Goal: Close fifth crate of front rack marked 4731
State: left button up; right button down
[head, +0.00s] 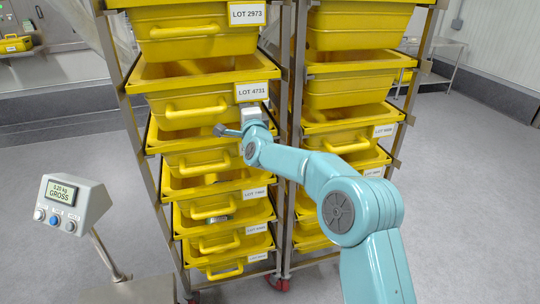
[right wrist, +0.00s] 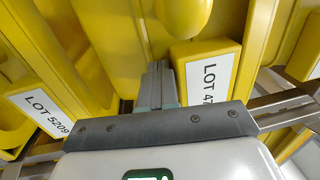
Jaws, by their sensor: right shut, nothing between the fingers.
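The yellow crate marked LOT 4731 (head: 195,95) is in the left rack, just below the LOT 2973 crate, its handle facing me. My right gripper (head: 221,131) is shut and empty, just below the label and in front of the crate beneath. In the right wrist view its fingertips (right wrist: 155,78) are between yellow crate parts; I cannot tell whether they touch. My left gripper is not in view.
The LOT 2973 crate (head: 200,35) is above, and several yellow crates are below. A LOT 5209 label (right wrist: 42,110) shows beside the gripper. A second rack (head: 340,85) of crates stands at right. A scale display (head: 62,200) stands at left. The floor at right is clear.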

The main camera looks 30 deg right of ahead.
jog(key=shift+r+p+x, duration=0.2)
jog(key=shift+p+x, duration=0.15)
jog(key=shift+x, duration=0.75)
